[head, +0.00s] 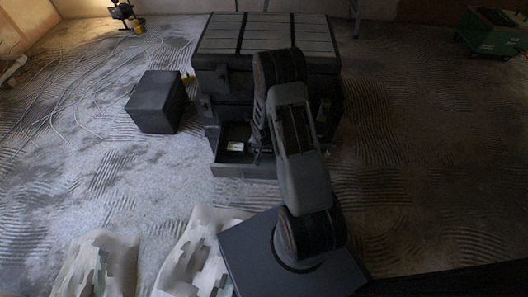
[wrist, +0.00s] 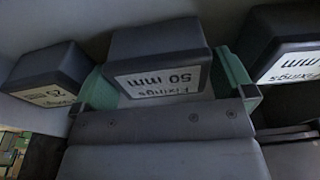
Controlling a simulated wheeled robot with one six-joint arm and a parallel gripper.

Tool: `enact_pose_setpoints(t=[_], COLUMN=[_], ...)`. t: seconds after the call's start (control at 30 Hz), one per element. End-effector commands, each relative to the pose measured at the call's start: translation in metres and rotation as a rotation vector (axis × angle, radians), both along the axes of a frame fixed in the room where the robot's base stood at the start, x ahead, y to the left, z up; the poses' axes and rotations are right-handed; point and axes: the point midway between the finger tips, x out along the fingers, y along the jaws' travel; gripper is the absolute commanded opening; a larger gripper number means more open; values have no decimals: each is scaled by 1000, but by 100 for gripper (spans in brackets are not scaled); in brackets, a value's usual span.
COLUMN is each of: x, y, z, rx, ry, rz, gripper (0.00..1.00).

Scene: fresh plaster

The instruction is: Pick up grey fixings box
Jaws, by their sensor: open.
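A dark grey fixings box (wrist: 158,45) with a white label reading "Fixings 50 mm", upside down in the wrist view, lies between the green fingers of my gripper (wrist: 166,82). One finger is on each side of it; the jaws are open, and I cannot tell whether either finger touches. Similar grey boxes stand at the left (wrist: 45,72), its label showing "25", and at the right (wrist: 285,42). In the head view my arm reaches down over an open drawer (head: 243,170) and mostly hides my gripper. A small white label (head: 236,146) shows inside the drawer.
The drawer belongs to a large black tool chest (head: 262,38) with a slatted grey top. A black box (head: 157,102) stands on the floor to its left. White crumpled sheets (head: 190,255) lie at the front. A green cart (head: 492,32) stands far right. Floor to the right is clear.

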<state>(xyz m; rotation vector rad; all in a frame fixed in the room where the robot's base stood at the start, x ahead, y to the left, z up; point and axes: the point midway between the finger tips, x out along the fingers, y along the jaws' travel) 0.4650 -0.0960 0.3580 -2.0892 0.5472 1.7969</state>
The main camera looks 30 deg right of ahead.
Motion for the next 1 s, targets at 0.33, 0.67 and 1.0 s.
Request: enact_pose_setpoints(t=[0.33,0.67,1.0], x=[0,0,0], y=[0,0,0], z=[1,2,11], rx=[0,0,-1], ry=[0,-1,-2], rz=[0,0,0], gripper=[78,53,53])
